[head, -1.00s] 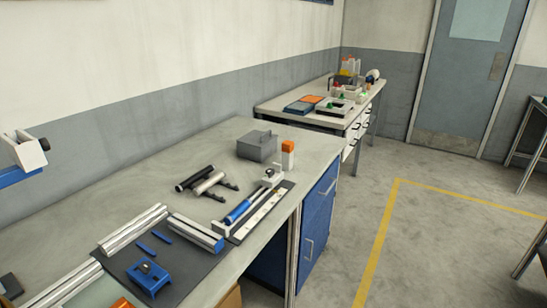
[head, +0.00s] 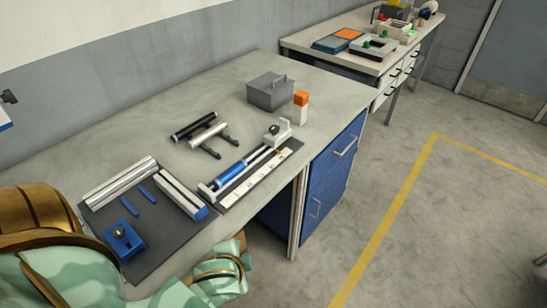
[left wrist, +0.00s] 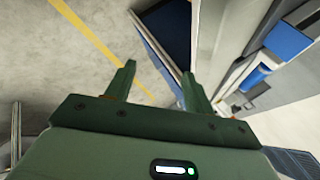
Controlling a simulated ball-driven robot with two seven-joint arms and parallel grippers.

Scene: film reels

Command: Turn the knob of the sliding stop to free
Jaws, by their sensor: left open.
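In the head view, a small white block with a dark round knob (head: 274,130) stands at the far end of a rail fixture with a blue cylinder (head: 229,177) and a white marked strip (head: 252,176). A blue block (head: 123,246) with a black knob (head: 120,229) sits on the dark mat (head: 160,247) at the near left. I cannot tell for sure which is the sliding stop, nor read either knob's setting. In the left wrist view my left gripper (left wrist: 158,85) is open and empty, over the floor beside the bench. My right gripper is out of view.
Metal bars (head: 121,183) lie on the mat. A blue cabinet (head: 332,184) is under the bench. The floor at right is clear.

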